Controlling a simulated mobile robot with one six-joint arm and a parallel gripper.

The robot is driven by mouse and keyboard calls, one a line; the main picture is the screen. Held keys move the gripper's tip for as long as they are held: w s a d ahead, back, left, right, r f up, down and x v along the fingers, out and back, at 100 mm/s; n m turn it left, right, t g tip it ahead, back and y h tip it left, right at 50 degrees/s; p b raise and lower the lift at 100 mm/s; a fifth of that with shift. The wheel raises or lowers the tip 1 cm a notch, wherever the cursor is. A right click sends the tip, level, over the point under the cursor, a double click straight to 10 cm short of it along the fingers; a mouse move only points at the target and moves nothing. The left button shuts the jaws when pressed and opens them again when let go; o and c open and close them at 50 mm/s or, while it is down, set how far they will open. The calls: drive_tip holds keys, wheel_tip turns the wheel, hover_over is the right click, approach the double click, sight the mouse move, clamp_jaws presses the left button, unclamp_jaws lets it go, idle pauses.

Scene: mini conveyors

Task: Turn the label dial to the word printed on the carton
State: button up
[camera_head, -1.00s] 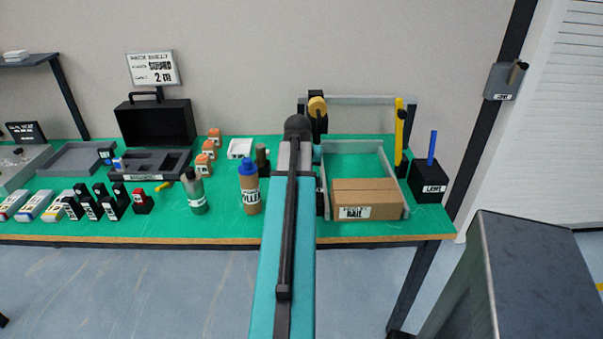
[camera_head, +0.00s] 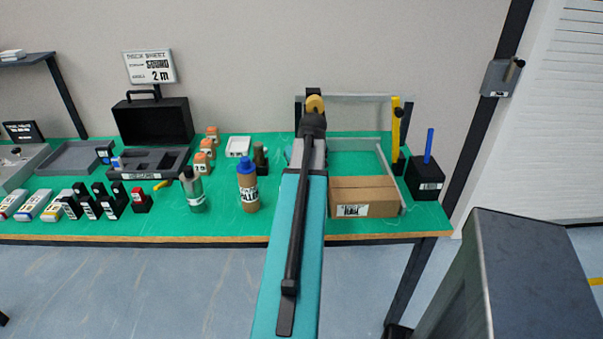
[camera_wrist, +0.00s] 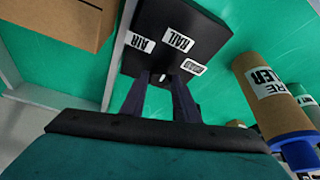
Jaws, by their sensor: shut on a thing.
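The brown carton (camera_head: 362,190) sits at the right of the green table inside a grey rail frame. Its white front label is blurred; the large word looks like RAIL. It also shows in the wrist view's top left corner (camera_wrist: 60,22). The label dial's black panel (camera_wrist: 160,14) carries AIR, RAIL and a third, smaller label too blurred to read. My gripper (camera_wrist: 161,77) is shut on the dial's knob, with a small white mark showing between the fingers. The knob itself is mostly hidden. In the head view my arm hides the dial and gripper.
A brown bottle with a blue cap (camera_head: 248,186) stands left of my arm, and it is close by in the wrist view (camera_wrist: 262,90).

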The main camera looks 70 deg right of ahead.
drive_tip(key=o, duration=1)
drive_tip(key=shift+o, duration=0.2)
drive_tip(key=b+v, duration=0.1)
drive_tip(key=v, duration=1.2)
drive_tip(key=shift+r+b, duration=0.3)
drive_tip(key=shift+r, duration=0.05)
drive_tip(key=shift+s, duration=0.1)
